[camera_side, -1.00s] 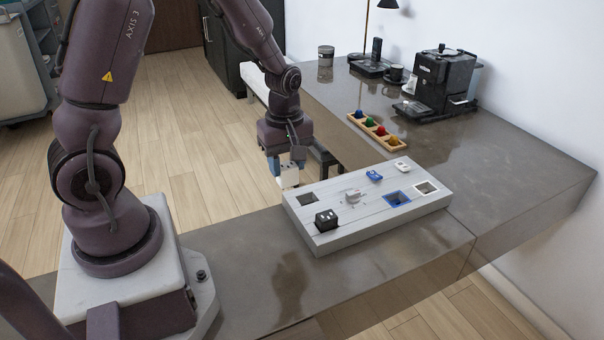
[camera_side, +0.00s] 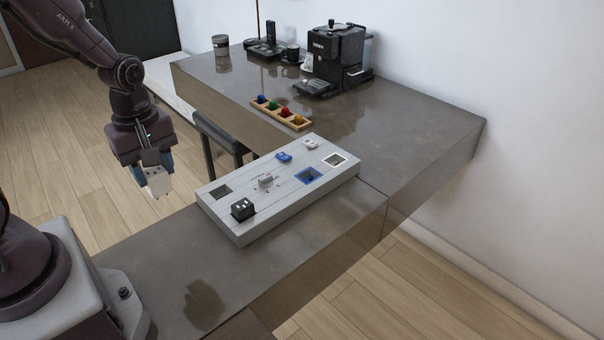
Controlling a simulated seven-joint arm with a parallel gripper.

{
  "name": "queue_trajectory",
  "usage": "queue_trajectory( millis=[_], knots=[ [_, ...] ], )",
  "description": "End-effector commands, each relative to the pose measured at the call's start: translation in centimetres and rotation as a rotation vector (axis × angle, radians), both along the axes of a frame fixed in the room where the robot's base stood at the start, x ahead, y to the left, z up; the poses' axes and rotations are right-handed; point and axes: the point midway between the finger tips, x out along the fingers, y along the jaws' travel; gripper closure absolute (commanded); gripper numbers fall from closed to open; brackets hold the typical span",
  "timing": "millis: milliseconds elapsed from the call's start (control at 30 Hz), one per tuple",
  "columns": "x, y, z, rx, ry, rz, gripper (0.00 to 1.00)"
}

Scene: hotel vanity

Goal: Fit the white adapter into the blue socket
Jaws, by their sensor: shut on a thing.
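My gripper (camera_side: 155,183) hangs at the left, clear of the left end of the board, with its fingers pointing down. It is shut on a white block (camera_side: 158,182), which looks like the white adapter; the fingers hide part of it. The blue socket (camera_side: 310,175) is a blue-rimmed square opening in the right part of the light grey board (camera_side: 285,207). It looks empty. Another small white piece (camera_side: 310,143) sits at the board's far edge.
The board also bears a black block (camera_side: 242,209), a grey-white piece (camera_side: 265,181), a blue piece (camera_side: 284,156), a dark opening (camera_side: 220,192) and a white-rimmed opening (camera_side: 335,160). A tray of coloured knobs (camera_side: 281,112) and a coffee machine (camera_side: 337,58) stand behind.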

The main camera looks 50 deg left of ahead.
Motion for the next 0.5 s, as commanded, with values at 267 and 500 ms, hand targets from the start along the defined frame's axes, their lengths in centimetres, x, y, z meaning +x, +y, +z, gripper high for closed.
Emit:
queue_trajectory(
  millis=[267,500],
  knots=[
    [0.0,0.0,0.0,0.0,-0.001,0.0,0.82],
    [0.1,-0.3,-1.4,0.0,0.003,-0.022,0.82]
  ],
)
